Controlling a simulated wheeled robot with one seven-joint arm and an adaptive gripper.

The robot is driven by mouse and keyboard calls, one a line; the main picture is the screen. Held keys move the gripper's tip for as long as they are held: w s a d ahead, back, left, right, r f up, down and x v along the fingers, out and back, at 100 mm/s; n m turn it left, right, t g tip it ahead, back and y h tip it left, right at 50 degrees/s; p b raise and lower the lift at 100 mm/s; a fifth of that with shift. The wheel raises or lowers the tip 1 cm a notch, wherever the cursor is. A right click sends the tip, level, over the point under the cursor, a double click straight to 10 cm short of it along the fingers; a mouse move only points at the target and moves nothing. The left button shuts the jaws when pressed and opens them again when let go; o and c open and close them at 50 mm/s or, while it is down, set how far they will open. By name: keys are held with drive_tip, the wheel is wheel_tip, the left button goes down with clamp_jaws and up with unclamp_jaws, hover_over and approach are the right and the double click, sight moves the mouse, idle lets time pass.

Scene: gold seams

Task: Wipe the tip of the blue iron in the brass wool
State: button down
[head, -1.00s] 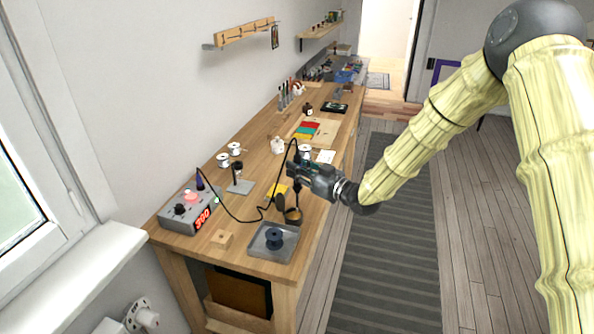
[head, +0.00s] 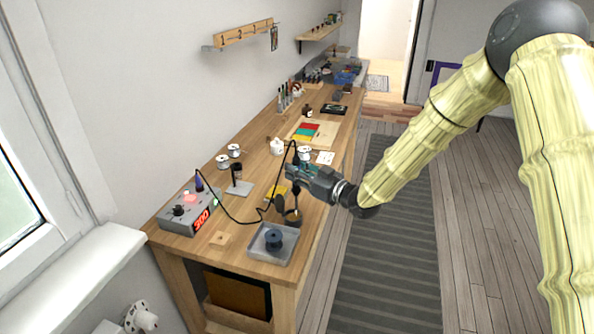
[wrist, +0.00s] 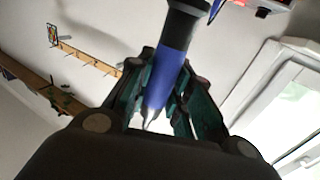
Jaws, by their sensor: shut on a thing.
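My gripper (head: 301,172) is shut on the blue iron, above the front part of the bench. The iron's blue handle (wrist: 170,75) shows between the fingers in the wrist view, with its pale metal tip below it. In the head view a thin dark shaft runs down from the gripper toward the small brass-coloured wool pot (head: 293,216). I cannot tell whether the tip touches the wool.
A grey tray (head: 258,253) with a dark blue spool (head: 273,239) sits at the near bench edge. A wooden block (head: 219,239), a yellow sponge (head: 275,192) and a stand (head: 238,187) are close by. White spools (head: 223,161) and a white pot (head: 277,146) stand farther back.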

drive_tip(key=shift+s+a, duration=0.15)
drive_tip(key=shift+s, duration=0.25)
drive_tip(key=shift+s+a, duration=0.15)
drive_tip(key=shift+s, duration=0.35)
drive_tip(key=shift+r, duration=0.1)
